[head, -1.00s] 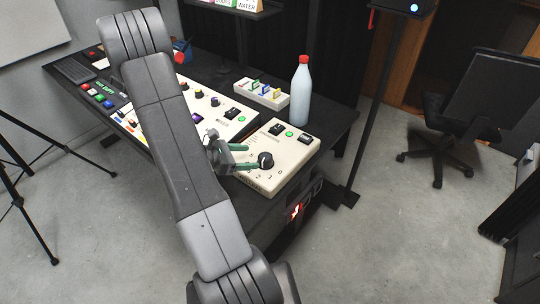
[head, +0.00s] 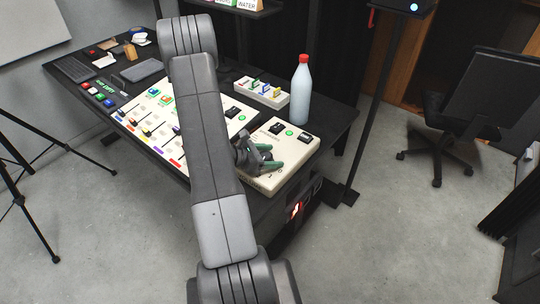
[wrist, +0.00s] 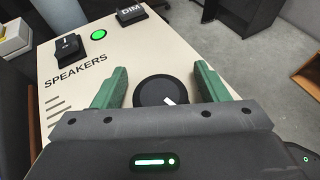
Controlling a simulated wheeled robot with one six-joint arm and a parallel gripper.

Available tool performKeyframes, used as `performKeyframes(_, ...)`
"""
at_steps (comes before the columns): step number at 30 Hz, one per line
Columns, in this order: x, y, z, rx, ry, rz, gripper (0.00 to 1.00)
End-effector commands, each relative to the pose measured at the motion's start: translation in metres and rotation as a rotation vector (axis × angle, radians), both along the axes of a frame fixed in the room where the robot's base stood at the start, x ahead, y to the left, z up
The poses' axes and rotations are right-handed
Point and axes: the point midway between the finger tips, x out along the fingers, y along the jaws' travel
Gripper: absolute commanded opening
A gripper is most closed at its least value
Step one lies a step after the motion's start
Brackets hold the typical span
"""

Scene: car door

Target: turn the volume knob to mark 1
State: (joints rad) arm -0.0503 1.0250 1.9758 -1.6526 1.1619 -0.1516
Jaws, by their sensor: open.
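The round black volume knob (wrist: 155,92) sits on the cream speaker panel (head: 301,150). In the wrist view it lies between my gripper's two green fingers, with a visible gap on each side. Its white pointer line points to the lower right of that view. My gripper (head: 272,160) is open and low over the front of the panel; it also shows in the wrist view (wrist: 161,68). In the head view my gripper mostly hides the knob. The numbers around the knob are largely hidden by my gripper; some dark scale lines show left of it in the wrist view.
On the panel are a green light (wrist: 98,34), a DIM switch (wrist: 130,14) and another black switch (wrist: 68,46). A bottle with a red cap (head: 300,92) and a small tray of coloured pieces (head: 261,93) stand behind. A mixer board (head: 160,115) lies to the left.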

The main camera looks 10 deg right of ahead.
Motion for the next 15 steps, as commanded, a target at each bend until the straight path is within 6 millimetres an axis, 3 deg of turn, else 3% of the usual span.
performKeyframes(1, 0.0, 0.0001, 0.0, 0.0, 0.0, 0.0, 0.62)
performKeyframes(7, 0.0, 0.0001, 0.0002, 0.0, 0.0, 0.0, 0.23)
performKeyframes(15, 0.0002, 0.0001, -0.0019, 0.0, 0.0, 0.022, 0.23)
